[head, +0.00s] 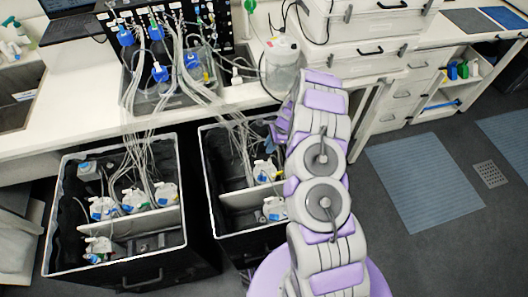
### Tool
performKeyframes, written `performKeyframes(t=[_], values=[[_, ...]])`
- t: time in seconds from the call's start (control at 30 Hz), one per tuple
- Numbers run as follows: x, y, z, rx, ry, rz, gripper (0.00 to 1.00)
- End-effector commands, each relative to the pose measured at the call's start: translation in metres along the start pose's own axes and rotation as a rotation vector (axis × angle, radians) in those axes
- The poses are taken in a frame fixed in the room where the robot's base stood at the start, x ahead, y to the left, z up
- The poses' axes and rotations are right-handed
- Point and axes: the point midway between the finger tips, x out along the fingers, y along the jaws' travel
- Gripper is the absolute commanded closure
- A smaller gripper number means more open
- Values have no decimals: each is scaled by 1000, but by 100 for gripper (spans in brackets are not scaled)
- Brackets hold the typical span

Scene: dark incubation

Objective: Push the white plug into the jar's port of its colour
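A clear jar (282,72) with a pale lid stands on the white bench, just beyond the top of my arm. A small orange spot shows on its lid; the lid's ports are too small to tell apart by colour. A small white piece (238,69) on a thin line lies left of the jar; I cannot tell whether it is the white plug. My arm rises from the lower right, its upper end close in front of the jar. A purple and grey part (281,130) shows left of the arm, possibly my gripper, mostly hidden; its fingers cannot be made out.
Two black open bins (170,243) (203,160) below the bench hold white bottles with tubes running up. A tray (150,100) with blue-capped vessels and many tubes sits left of the jar.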

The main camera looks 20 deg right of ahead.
Motion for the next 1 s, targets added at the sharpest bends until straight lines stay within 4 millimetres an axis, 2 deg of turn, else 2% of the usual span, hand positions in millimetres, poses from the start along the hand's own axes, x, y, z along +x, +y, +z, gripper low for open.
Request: performKeyframes(t=[0.03,0.1,0.33,0.5,1.0], values=[[-13,-1,0,1,0,-3,76],[-27,-1,0,1,1,-3,76],[-56,-1,0,0,0,0,76],[-62,0,0,2,0,1,76],[-62,0,0,0,0,0,76]])
